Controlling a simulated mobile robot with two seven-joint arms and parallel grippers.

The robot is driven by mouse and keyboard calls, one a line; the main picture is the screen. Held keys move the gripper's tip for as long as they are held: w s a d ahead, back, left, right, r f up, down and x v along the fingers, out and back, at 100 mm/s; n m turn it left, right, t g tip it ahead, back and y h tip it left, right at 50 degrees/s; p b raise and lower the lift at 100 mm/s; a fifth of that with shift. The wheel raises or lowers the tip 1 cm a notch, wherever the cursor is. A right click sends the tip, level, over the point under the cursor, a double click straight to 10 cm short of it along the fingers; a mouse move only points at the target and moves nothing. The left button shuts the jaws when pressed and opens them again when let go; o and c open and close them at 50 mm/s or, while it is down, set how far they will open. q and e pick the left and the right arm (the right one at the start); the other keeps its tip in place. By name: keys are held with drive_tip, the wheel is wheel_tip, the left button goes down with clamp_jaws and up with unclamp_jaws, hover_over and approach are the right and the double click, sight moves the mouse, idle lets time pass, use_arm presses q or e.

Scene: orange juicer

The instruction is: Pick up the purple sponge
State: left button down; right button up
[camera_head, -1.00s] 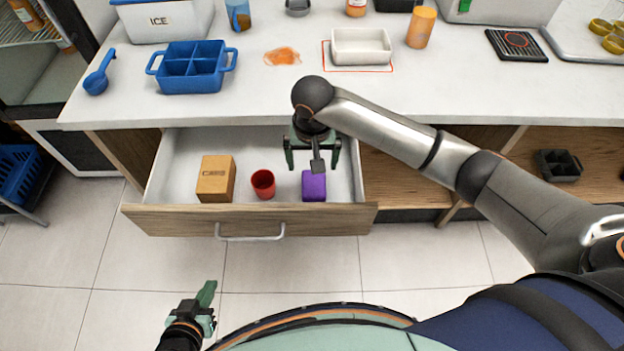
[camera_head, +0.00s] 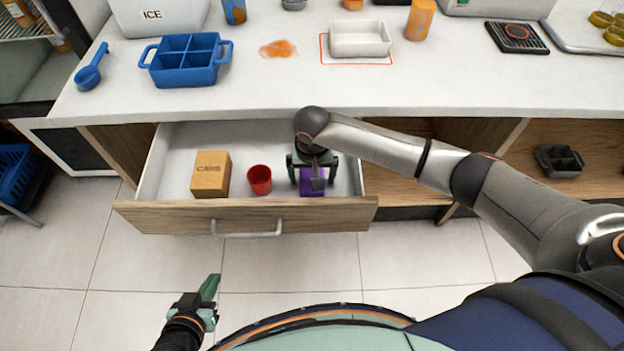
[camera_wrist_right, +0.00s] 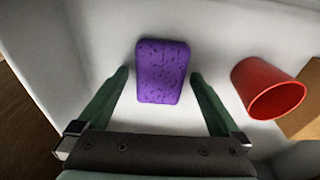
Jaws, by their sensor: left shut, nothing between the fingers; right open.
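The purple sponge (camera_head: 312,188) lies in the open drawer (camera_head: 180,182), right of the red cup, and is partly hidden by my right gripper in the head view. In the right wrist view the whole sponge (camera_wrist_right: 162,72) shows, lying on the white drawer floor. My right gripper (camera_head: 312,180) is open and points down over the sponge. In the wrist view its fingers (camera_wrist_right: 158,75) stand on either side of the sponge, with small gaps. My left gripper (camera_head: 211,285) is shut and empty, low in the head view, in front of the drawer.
The red cup (camera_head: 259,180) stands left of the sponge and also shows close to the right finger in the wrist view (camera_wrist_right: 270,88). A cardboard box (camera_head: 211,174) stands further left in the drawer. The counter (camera_head: 250,92) overhangs the drawer's back.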

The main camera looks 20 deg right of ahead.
use_arm(q)
drive_tip(key=shift+s+r+p, duration=0.15)
drive_tip(key=shift+r+p, duration=0.05)
drive_tip(key=shift+p, duration=0.15)
use_arm(e)
drive_tip(key=shift+f, duration=0.15)
use_arm(q)
drive_tip(key=shift+s+f, duration=0.15)
drive_tip(key=shift+s, duration=0.1)
use_arm(e)
drive_tip(key=c, duration=0.8)
use_arm(q)
drive_tip(key=shift+w, duration=0.3)
use_arm(e)
drive_tip(key=c, duration=0.4)
drive_tip(key=shift+c, duration=0.2)
